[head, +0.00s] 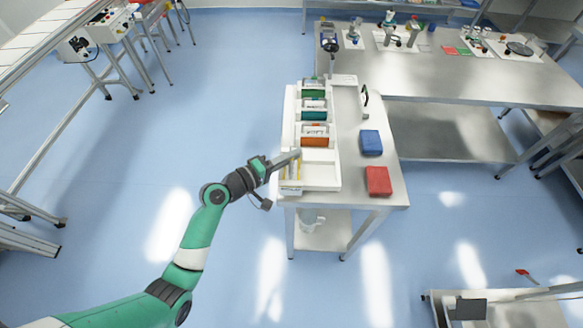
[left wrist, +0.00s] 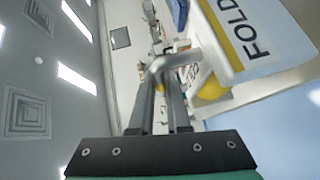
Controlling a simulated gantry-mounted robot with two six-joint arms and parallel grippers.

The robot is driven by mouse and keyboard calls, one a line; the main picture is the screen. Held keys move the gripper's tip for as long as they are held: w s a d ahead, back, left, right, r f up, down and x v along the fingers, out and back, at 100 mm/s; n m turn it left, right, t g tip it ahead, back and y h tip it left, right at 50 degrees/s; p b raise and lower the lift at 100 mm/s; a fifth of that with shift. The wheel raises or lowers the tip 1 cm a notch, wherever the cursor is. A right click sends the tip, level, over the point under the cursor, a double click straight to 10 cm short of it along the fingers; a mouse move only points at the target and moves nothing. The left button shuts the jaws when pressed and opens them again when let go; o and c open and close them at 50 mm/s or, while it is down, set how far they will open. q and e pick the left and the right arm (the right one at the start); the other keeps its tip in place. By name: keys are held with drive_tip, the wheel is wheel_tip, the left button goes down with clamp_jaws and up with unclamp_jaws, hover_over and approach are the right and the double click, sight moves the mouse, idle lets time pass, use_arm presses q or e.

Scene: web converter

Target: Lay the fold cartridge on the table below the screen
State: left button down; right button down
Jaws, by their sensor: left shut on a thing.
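The fold cartridge (left wrist: 245,35) is white with a yellow stripe and the word FOLD on its label in the left wrist view. In the head view the cartridge (head: 291,173) stands at the near left of the white rack, partly covered by my gripper. My left gripper (head: 294,157) is shut on its grey bent handle, which also shows between the fingers (left wrist: 163,95) in the left wrist view. I cannot tell whether the cartridge still touches the rack. My right gripper is out of view. No screen can be made out for certain.
The white rack (head: 322,180) holds several other cartridges, including an orange one (head: 314,141), on a steel table. A blue box (head: 371,142) and a red box (head: 378,181) lie right of it. A bench (head: 540,314) with a dark flat panel (head: 468,309) stands at lower right.

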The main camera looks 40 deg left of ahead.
use_arm(q)
drive_tip(key=shift+r, duration=0.1)
drive_tip(key=shift+r+p, duration=0.3)
drive_tip(key=shift+r, duration=0.15)
wheel_tip(320, 180, up, 3)
drive_tip(key=shift+f+p, duration=0.2)
drive_tip(key=shift+p, duration=0.45)
drive_tip(key=s+d+r+p, duration=0.6)
drive_tip(key=s+d+r, duration=0.2)
drive_tip(key=s, duration=0.3)
drive_tip(key=shift+d+r, duration=0.25)
drive_tip(key=shift+r, duration=0.45)
